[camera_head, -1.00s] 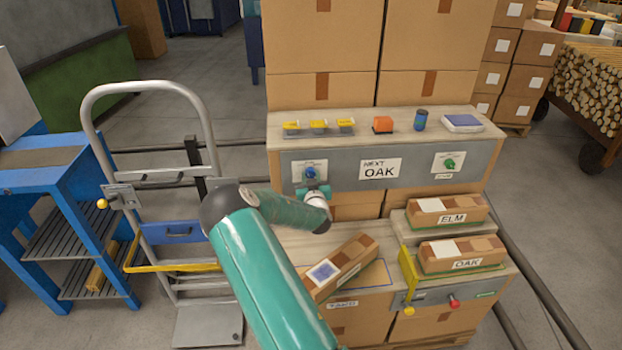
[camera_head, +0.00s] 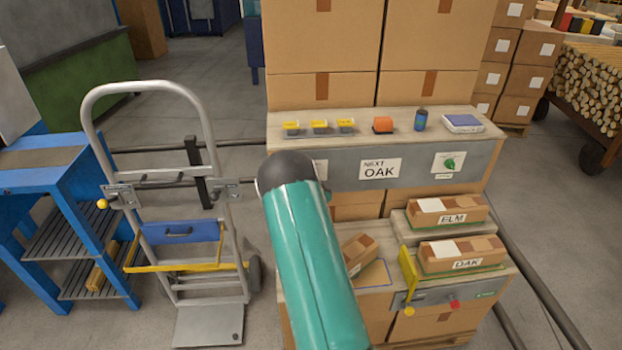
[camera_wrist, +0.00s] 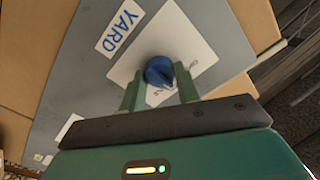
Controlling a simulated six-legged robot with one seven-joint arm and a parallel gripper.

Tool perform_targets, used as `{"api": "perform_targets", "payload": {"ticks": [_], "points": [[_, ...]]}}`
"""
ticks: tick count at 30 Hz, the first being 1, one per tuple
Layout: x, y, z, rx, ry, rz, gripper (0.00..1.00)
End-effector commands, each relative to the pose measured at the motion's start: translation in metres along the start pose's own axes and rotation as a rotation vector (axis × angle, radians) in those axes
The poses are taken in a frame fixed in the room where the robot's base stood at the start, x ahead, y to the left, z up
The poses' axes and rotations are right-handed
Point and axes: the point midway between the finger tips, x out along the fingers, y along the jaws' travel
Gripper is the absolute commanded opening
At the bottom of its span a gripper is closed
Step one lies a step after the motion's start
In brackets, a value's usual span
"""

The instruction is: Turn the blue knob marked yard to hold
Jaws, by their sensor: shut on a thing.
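The blue knob (camera_wrist: 159,71) sits on a white plate (camera_wrist: 128,76) on the grey panel in the wrist view. A label reading YARD (camera_wrist: 119,30) is beside the plate. My gripper (camera_wrist: 160,82) is shut on the knob, with one green finger on each side. The plate's markings are partly covered by the fingers, so the knob's setting cannot be read. In the head view my arm hides the knob and most of its plate; the grey panel (camera_head: 334,176) shows to the right of the arm.
A green knob (camera_head: 449,163) and a NEXT OAK sign (camera_head: 380,168) are on the same panel. A hand truck (camera_head: 151,86) stands to the left. Stacked cartons (camera_head: 330,45) rise behind the panel.

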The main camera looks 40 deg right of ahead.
Motion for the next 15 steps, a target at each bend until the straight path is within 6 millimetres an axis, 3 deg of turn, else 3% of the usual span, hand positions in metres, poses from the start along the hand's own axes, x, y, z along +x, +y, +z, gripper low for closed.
{"api": "perform_targets", "payload": {"ticks": [15], "points": [[-0.0002, 0.0004, -0.0006, 0.492, 0.001, 0.000, 0.09]]}}
